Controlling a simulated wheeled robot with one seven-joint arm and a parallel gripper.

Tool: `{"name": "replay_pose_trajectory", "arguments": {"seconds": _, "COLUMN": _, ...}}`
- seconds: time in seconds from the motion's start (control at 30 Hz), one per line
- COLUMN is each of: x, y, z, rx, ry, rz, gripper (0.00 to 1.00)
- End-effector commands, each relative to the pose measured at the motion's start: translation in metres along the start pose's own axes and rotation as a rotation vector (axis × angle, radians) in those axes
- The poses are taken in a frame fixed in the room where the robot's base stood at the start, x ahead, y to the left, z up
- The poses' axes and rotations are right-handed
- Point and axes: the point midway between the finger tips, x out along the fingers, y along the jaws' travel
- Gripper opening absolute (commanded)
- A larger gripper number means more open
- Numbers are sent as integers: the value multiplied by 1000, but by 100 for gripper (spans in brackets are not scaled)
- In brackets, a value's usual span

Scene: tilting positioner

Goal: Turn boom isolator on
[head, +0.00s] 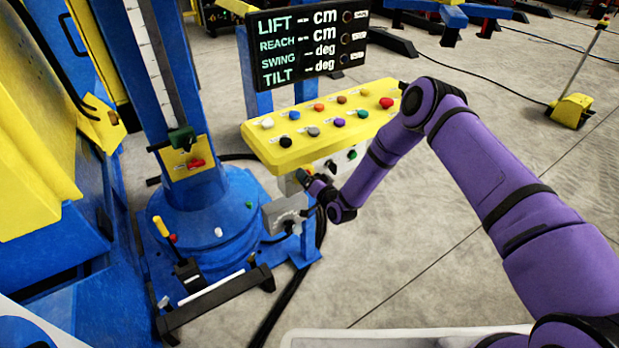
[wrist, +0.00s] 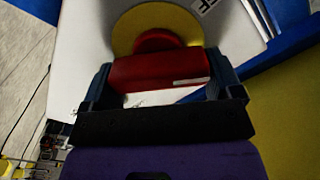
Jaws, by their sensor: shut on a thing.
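The isolator shows in the wrist view as a red handle (wrist: 160,71) on a round yellow plate (wrist: 182,22), fixed to a pale panel face. My gripper (wrist: 158,78) has one finger at each end of the red handle and is shut on it. In the head view, my gripper (head: 307,181) is at the front of the yellow console, low near its post. The isolator's handle cannot be made out there. A partly cut-off label (wrist: 204,4) with dark letters is beside the yellow plate.
The yellow console (head: 300,148) carries several coloured buttons. A display (head: 308,45) above it shows dashes for lift, reach, swing and tilt. A grey box (head: 284,213) is just below my gripper. The blue positioner base (head: 205,215) stands left; open floor (head: 400,260) lies right.

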Motion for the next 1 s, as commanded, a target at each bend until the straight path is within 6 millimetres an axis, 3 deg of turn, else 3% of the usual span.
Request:
{"name": "replay_pose_trajectory", "arguments": {"seconds": 0.6, "x": -1, "y": 7, "z": 1, "rx": 575, "ry": 2, "rz": 2, "gripper": 61}}
{"name": "replay_pose_trajectory", "arguments": {"seconds": 1.0, "x": 0, "y": 9, "z": 4, "rx": 822, "ry": 0, "rz": 1, "gripper": 61}}
